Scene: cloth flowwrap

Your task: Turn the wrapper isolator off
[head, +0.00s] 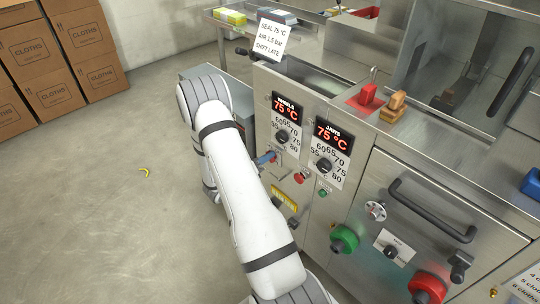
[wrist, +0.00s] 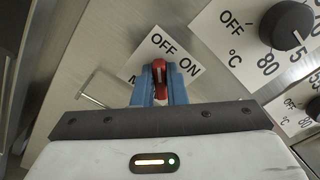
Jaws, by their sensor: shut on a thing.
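The wrapper isolator's red handle (wrist: 159,72) stands out from a white label (wrist: 155,46) marked OFF and ON on the steel panel. My gripper (wrist: 160,82) has its blue fingers closed on this handle, one on each side. The handle runs nearly straight up the wrist picture, with OFF above it and ON to its upper right; I cannot tell for sure which setting it is at. In the head view my gripper (head: 265,158) is at the panel's left part, and the handle is hidden there.
Two temperature dials (head: 282,137) (head: 323,165) under 75 °C displays sit close right of my gripper. A red button (head: 300,178) and a green button (head: 322,192) are nearby. A door handle (head: 432,212) sticks out further right. The floor at left is clear except a small yellow peel-like thing (head: 145,172).

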